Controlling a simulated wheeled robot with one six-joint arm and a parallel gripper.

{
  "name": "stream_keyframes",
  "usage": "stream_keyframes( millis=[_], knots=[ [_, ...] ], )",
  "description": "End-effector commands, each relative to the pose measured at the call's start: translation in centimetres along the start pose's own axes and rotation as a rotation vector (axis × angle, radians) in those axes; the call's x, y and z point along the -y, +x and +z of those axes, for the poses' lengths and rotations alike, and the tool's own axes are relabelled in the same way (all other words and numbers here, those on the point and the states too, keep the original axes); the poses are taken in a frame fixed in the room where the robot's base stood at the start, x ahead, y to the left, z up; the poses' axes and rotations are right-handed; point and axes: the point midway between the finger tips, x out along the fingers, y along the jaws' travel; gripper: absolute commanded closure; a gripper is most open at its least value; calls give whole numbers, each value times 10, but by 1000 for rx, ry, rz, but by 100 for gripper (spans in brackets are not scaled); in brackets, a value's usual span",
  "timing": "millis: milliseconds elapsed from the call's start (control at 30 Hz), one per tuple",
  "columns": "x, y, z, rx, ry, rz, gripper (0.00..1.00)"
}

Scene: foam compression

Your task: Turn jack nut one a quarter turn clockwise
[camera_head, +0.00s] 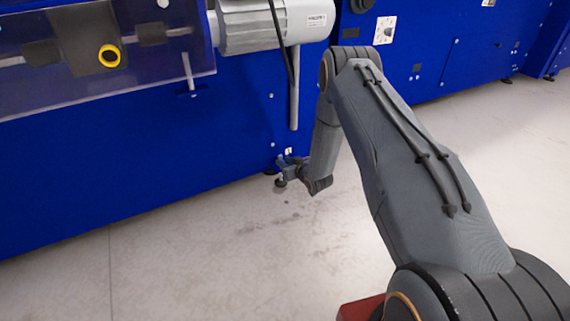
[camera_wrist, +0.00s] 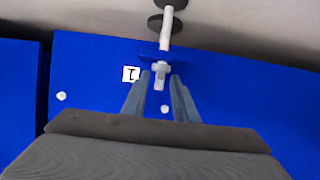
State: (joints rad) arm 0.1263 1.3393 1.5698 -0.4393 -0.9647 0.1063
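In the wrist view, jack nut one (camera_wrist: 161,67) is a pale nut on a white threaded rod beside a white label marked 1 (camera_wrist: 131,73), which appears upside down. The rod's short end (camera_wrist: 159,83) sticks out on the near side of the nut. My gripper (camera_wrist: 160,77) is open, with its two grey fingers on either side of the rod end. The fingertips are close to the nut; I cannot tell whether they touch it. In the head view my gripper (camera_head: 287,168) is low beside the blue machine, and the nut is too small to make out.
The blue machine (camera_head: 150,160) fills the left and back. A dark round foot (camera_wrist: 168,24) on the rod is near the pale floor (camera_wrist: 250,30). A grey motor (camera_head: 265,25) with a hanging grey bar (camera_head: 294,90) is above my gripper. Open floor (camera_head: 230,250) lies in front.

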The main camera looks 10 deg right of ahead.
Motion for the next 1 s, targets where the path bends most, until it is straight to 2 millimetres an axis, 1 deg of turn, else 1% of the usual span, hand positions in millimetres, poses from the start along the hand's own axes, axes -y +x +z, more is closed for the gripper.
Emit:
stream_keyframes(
  millis=[100, 167, 200, 267, 300, 667, 867, 1000],
  knots=[
    [0, 0, 0, 0, 0, 0, 74],
    [0, 0, 0, 0, 0, 0, 82],
    [0, 0, 0, 0, 0, 0, 89],
    [0, 0, 0, 0, 0, 0, 99],
    [0, 0, 0, 0, 0, 0, 100],
    [3, -1, -1, 0, 13, 31, 100],
    [8, -1, -2, 1, 51, 122, 100],
    [13, 0, -2, 1, 93, 221, 100]
  ],
)
